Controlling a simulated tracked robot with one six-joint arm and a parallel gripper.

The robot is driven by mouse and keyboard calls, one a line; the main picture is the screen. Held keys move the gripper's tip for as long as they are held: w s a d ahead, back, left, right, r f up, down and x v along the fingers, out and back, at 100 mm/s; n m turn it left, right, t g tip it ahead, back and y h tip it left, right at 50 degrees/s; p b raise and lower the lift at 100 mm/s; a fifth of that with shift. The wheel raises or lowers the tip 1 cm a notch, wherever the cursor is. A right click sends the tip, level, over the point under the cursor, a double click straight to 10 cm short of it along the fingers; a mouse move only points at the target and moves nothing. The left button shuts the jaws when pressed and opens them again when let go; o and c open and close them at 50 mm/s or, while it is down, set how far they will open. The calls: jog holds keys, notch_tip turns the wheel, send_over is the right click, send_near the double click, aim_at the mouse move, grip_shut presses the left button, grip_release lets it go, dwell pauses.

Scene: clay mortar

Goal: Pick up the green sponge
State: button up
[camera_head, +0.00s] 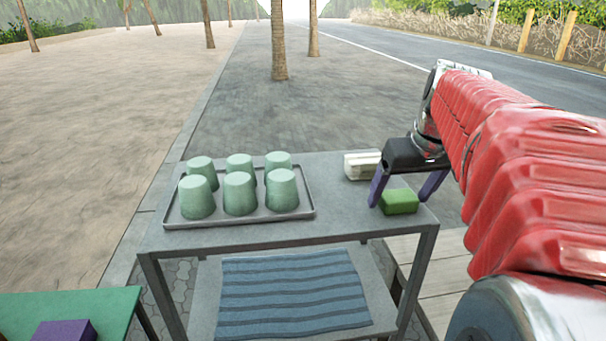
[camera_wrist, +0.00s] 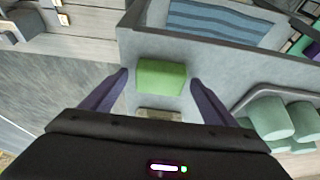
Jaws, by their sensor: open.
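The green sponge (camera_head: 398,201) lies on the grey table top (camera_head: 340,212) near its right end. It also shows in the wrist view (camera_wrist: 161,77), between and a little beyond the two purple fingers. My gripper (camera_head: 402,203) is open, with one finger on each side of the sponge in the head view. The fingers look apart from the sponge, and nothing is held. I cannot tell exactly how high the fingertips are above the table top.
A whitish block (camera_head: 362,165) lies just behind the sponge. A tray (camera_head: 238,219) with several upturned green cups (camera_head: 239,194) stands on the table's left. A striped blue cloth (camera_head: 292,292) lies on the shelf below. A green table (camera_head: 90,308) with a purple block (camera_head: 64,331) is at lower left.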

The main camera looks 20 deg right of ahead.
aim_at(400, 197)
jog(key=shift+c, duration=0.2)
jog(key=c, duration=1.1)
jog(key=shift+o, duration=0.2)
notch_tip(400, 197, up, 10)
dwell(0.5)
jog(key=o, duration=0.4)
jog(key=shift+c, duration=1.6)
